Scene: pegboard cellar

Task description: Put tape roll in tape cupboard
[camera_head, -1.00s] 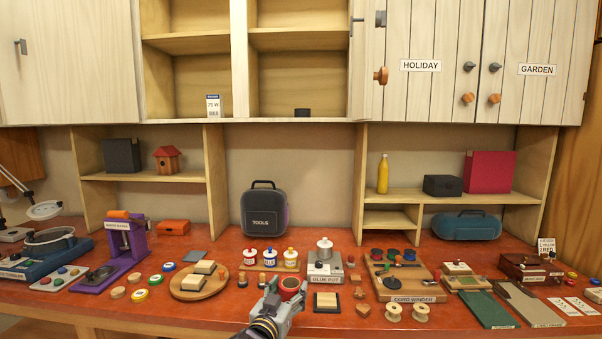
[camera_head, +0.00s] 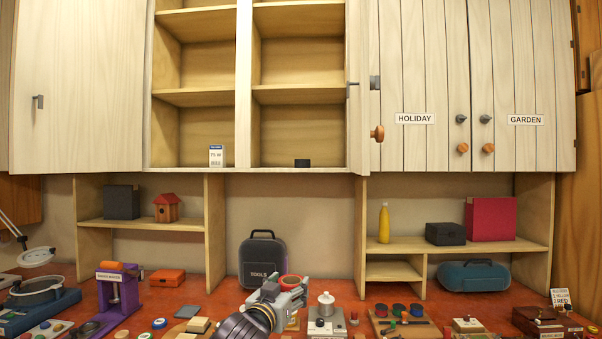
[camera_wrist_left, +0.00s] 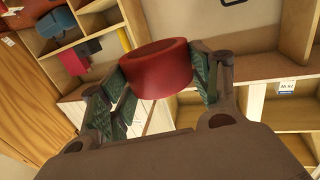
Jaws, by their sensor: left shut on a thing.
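A red tape roll (camera_head: 290,281) is between the fingers of my left gripper (camera_head: 287,290), which is shut on it above the workbench. In the left wrist view the roll (camera_wrist_left: 157,68) sits between the two green-padded fingers (camera_wrist_left: 160,85). An open cupboard (camera_head: 243,100) hangs above, with a left and a right column of shelves. A small white box marked 75 W (camera_head: 216,156) stands at the bottom of its left column. A small black object (camera_head: 302,163) lies at the bottom of its right column. No tape label is readable. My right gripper is not in view.
Closed doors labelled HOLIDAY (camera_head: 414,118) and GARDEN (camera_head: 525,119) are at the right. A grey TOOLS case (camera_head: 262,258) stands behind the gripper. The upper shelves look empty.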

